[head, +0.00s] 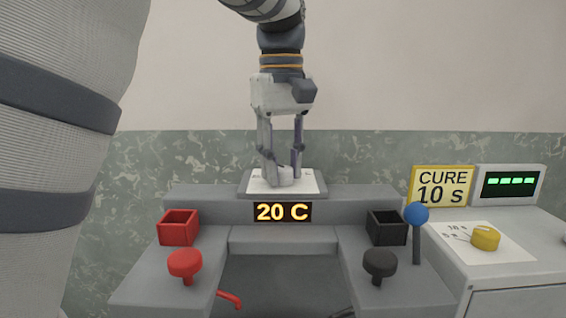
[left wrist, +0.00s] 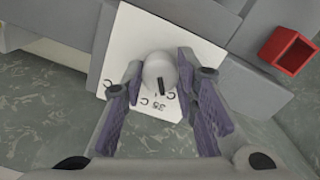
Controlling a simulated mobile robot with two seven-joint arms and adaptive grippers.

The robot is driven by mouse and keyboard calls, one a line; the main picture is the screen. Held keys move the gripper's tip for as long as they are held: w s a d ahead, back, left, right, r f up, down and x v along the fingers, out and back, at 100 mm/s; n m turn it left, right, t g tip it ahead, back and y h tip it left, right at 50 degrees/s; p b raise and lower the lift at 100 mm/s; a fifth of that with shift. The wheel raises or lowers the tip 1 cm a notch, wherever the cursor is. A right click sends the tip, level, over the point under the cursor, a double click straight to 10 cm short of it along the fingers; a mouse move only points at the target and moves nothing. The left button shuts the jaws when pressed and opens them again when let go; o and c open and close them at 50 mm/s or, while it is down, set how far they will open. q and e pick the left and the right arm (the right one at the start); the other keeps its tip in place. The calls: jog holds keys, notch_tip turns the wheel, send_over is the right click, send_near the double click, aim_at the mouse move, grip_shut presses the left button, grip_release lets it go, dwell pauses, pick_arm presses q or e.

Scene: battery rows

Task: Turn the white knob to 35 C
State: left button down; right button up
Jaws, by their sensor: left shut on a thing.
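The white knob (head: 284,177) sits on a white dial plate (head: 312,183) on top of the grey console. My left gripper (head: 282,172) points straight down and is shut on the knob. In the left wrist view its fingers stand on both sides of the knob (left wrist: 157,66). The knob's black pointer mark points toward the lower edge of that view, near the "35 C" print on the dial plate (left wrist: 130,45); other labels are partly hidden by the fingers. The display (head: 283,212) reads "20 C". My right gripper is not in view.
A red box (head: 178,227) and red button (head: 185,264) are on the console's left; a black box (head: 386,227), black button (head: 380,264) and blue-topped lever (head: 416,215) are on its right. Further right are a yellow knob (head: 486,238), a "CURE 10 S" sign (head: 441,186) and a green-lit display (head: 510,183).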

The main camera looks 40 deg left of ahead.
aim_at(281, 168)
pick_arm(q)
jog(key=shift+m, duration=1.6)
jog(key=c, duration=1.2)
grip_release()
jog(key=shift+c, duration=0.2)
notch_tip(281, 168, up, 12)
jog(key=shift+f, duration=0.1)
